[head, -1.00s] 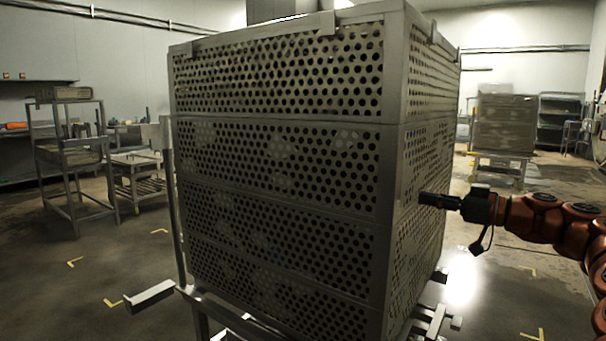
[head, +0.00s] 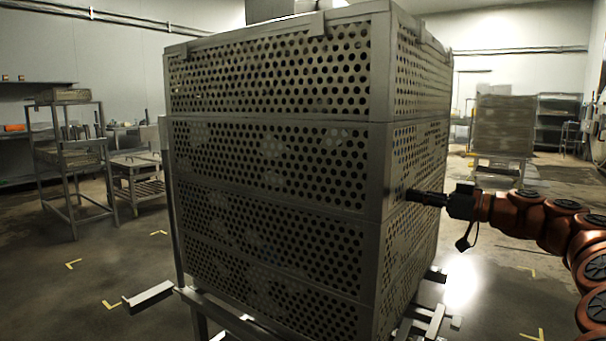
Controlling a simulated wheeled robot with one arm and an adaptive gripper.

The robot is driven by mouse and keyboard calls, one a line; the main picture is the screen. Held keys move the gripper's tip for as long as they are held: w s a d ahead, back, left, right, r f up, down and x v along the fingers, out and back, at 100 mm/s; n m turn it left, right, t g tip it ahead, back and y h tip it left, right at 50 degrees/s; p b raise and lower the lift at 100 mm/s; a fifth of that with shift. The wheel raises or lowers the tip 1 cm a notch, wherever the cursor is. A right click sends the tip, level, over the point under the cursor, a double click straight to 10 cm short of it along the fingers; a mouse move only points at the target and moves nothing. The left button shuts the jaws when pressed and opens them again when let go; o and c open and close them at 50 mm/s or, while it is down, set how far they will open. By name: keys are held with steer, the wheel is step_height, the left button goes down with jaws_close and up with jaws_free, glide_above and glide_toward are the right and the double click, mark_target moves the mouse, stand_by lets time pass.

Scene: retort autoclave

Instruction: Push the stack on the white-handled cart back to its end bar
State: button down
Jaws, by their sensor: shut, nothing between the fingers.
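A tall stack of perforated grey metal trays (head: 270,165) fills the middle of the head view. It stands upright on a low metal cart frame (head: 150,297). An upright post of the cart's end bar (head: 171,215) shows at the stack's left edge, very close to it; I cannot tell whether they touch. The rest of the bar is hidden behind the stack. My gripper (head: 410,196) is shut and empty, its tip against the stack's right side face at about mid-height. No white handle is clearly visible.
A shelf rack (head: 70,160) and a low cart (head: 137,180) stand at the left. Another loaded cart (head: 502,130) stands at the back right. Yellow floor marks (head: 112,304) lie around. The floor between is clear.

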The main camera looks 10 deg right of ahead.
steer(key=b+v, duration=0.1)
steer(key=v, duration=0.7)
steer(key=shift+s+d+b, duration=0.2)
steer(key=shift+b, duration=0.15)
steer(key=shift+a, duration=0.1)
stand_by(0.3)
